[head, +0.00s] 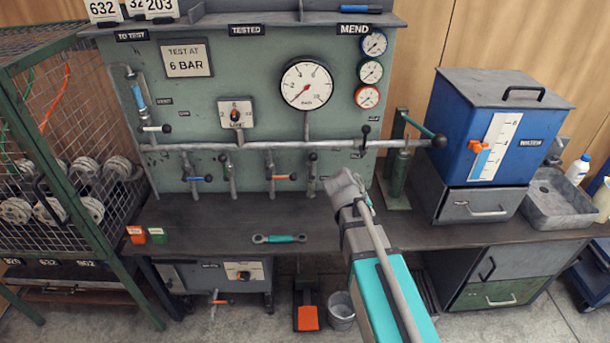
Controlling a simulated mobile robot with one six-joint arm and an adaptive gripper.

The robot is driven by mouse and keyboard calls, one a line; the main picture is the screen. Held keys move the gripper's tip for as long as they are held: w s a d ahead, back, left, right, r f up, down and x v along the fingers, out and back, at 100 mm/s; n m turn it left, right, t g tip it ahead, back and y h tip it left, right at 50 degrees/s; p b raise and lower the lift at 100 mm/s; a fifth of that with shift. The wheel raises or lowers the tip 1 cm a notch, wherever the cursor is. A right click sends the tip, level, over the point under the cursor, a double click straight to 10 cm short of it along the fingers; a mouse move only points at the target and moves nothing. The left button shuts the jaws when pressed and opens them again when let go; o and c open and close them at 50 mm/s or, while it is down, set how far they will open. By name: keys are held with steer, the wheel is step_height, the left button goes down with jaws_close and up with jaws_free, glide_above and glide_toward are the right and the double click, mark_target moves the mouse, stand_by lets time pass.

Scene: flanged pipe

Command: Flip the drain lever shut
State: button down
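Several small levers sit along the grey pipe on the green test panel: a white-handled one (155,128), a blue one (200,178), an orange one (284,177) and a dark-knobbed one (365,136). Another orange-handled lever (222,301) hangs under the bench. The labels near them are too small to read, so I cannot tell which is the drain lever. My gripper (342,186) is above the bench in front of the panel, right of the orange lever. It is seen from behind; its fingers are not clear, and nothing shows held in it.
The dark bench (215,212) carries a teal-handled wrench (280,239) and small orange and green blocks (147,235). A wire cage (70,160) stands left. A blue tank (487,130) and metal sink (560,198) stand right. A bucket (341,312) is on the floor below.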

steer(key=w+a+f+n+t+h+b, duration=0.2)
steer(key=w+a+n+t+h+b, duration=0.3)
steer(key=w+a+b, duration=0.55)
steer(key=n+t+y+b, duration=0.3)
steer(key=n+t+b, duration=0.1)
steer(key=t, duration=0.3)
glide_toward(312, 166)
steer(key=s+a+r, duration=0.1)
steer(key=s+a, duration=0.2)
steer(key=a, duration=0.3)
steer(key=shift+w+r, duration=0.1)
steer(key=shift+w, duration=0.05)
steer(key=shift+w, duration=0.15)
steer(key=s+d+x, duration=0.1)
steer(key=d+x, duration=0.1)
steer(key=x, duration=1)
steer(key=shift+d, duration=0.4)
steer(key=shift+a, duration=0.25)
